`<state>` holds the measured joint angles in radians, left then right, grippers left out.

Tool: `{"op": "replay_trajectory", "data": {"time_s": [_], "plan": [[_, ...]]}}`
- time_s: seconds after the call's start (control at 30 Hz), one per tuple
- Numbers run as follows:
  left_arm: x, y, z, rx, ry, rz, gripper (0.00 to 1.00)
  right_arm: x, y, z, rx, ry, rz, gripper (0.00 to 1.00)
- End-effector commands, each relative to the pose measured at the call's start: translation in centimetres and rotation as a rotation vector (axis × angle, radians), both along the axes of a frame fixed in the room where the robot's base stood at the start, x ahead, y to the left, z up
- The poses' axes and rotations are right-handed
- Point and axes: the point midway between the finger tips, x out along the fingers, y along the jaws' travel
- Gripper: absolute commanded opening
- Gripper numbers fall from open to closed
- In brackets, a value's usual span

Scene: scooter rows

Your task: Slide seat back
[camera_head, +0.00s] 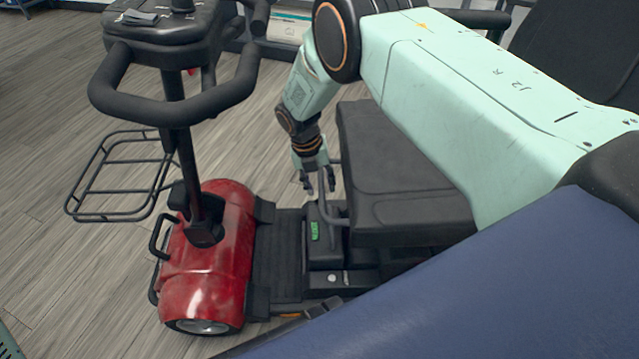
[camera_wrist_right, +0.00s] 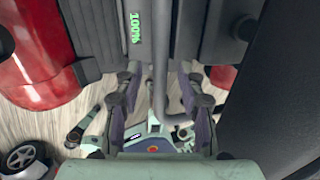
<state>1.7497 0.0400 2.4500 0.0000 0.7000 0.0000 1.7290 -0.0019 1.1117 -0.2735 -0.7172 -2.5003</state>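The black padded seat (camera_head: 400,175) of a red mobility scooter (camera_head: 212,262) is in the middle of the head view. In the right wrist view the seat (camera_wrist_right: 275,90) fills the right side. A grey bent bar (camera_head: 332,217) stands beside the seat's left edge, next to the green display. My right gripper (camera_head: 318,184) points down at this bar, with its fingers apart. In the right wrist view the bar (camera_wrist_right: 160,65) runs between the open fingers of my right gripper (camera_wrist_right: 162,88), with gaps on both sides. My left gripper is not in view.
The handlebar (camera_head: 175,100) and steering column rise left of my right arm. A wire basket (camera_head: 120,180) is at the left. The black footboard (camera_head: 277,255) lies between the red front and the seat base. A dark blue surface (camera_head: 500,290) covers the lower right.

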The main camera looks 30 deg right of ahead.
Motion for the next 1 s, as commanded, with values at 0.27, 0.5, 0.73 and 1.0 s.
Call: {"op": "replay_trajectory", "data": {"time_s": [0.27, 0.5, 0.73, 1.0], "plan": [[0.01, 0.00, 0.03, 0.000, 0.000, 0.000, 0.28, 0.07, -0.07, 0.00, 0.000, 0.001, 0.000, 0.21], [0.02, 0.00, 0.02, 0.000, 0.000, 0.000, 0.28, 0.05, -0.06, 0.01, 0.000, 0.001, 0.000, 0.01], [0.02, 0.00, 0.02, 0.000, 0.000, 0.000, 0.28, 0.05, -0.05, 0.02, 0.000, 0.001, 0.000, 0.00], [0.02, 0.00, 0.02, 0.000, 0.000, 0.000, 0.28, 0.08, -0.05, 0.03, 0.000, 0.000, 0.000, 0.00]]}}
